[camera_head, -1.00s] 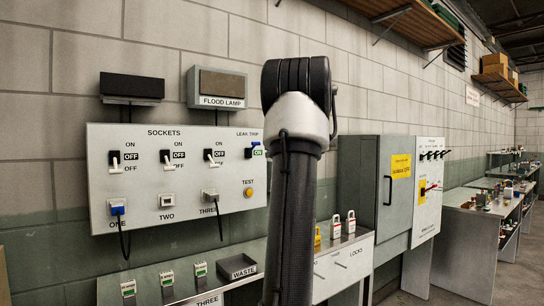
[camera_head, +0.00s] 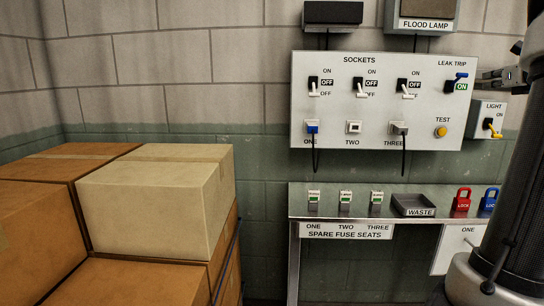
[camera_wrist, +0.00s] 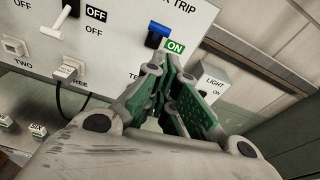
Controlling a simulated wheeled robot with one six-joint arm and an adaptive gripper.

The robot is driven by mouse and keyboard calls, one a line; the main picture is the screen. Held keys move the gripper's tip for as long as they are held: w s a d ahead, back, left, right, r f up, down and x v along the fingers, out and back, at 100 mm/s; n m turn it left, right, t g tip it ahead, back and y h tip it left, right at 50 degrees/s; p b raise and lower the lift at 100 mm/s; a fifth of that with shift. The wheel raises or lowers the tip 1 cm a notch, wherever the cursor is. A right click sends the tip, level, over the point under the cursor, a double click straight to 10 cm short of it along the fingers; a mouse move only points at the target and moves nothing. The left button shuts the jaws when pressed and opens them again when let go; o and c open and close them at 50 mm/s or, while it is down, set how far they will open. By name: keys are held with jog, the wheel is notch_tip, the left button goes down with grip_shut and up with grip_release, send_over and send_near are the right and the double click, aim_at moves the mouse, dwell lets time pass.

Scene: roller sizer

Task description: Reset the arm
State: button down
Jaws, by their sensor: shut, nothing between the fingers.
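My gripper (camera_head: 484,78) shows at the right of the head view, just right of the sockets panel (camera_head: 340,135), near the blue leak trip switch (camera_head: 458,77). In the wrist view my gripper's green-padded fingers (camera_wrist: 165,68) are drawn together and hold nothing. They point at the panel just below the blue leak trip switch (camera_wrist: 157,34) and its green ON label (camera_wrist: 175,46). I cannot tell whether the fingertips touch the panel. My dark upper arm (camera_head: 512,165) stands along the right edge of the head view, and part of the arm is cut off.
Cardboard boxes (camera_head: 152,205) are stacked at left. A bench (camera_head: 345,212) below the panel carries fuse seats, a waste tray (camera_head: 412,206), a red lock (camera_head: 462,200) and a blue lock (camera_head: 489,200). A light switch box (camera_head: 489,120) is close below my gripper.

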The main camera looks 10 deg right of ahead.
jog(key=s+a+f+n+g+y, duration=0.1)
jog(key=s+a+f+n+g, duration=0.15)
jog(key=f+n, duration=0.35)
jog(key=s+a+f+n+g+y, duration=0.1)
jog(key=s+a+f+n+g, duration=0.15)
jog(key=s+f+n, duration=0.4)
jog(key=s+a+f+n+g, duration=0.2)
jog(key=s+a+n, duration=0.3)
jog(key=a+n, duration=0.3)
jog(key=s+a+f+n+g+y, duration=0.1)
jog(key=s+a+f+n, duration=0.4)
jog(key=a, duration=1)
jog(key=s+a+f+n+g, duration=0.3)
jog(key=s+a+n, duration=0.3)
jog(key=a+n, duration=0.5)
jog(key=shift+a+f+n, duration=0.35)
jog(key=shift+a+f, duration=0.15)
jog(key=shift+f, duration=0.1)
jog(key=shift+g, duration=0.3)
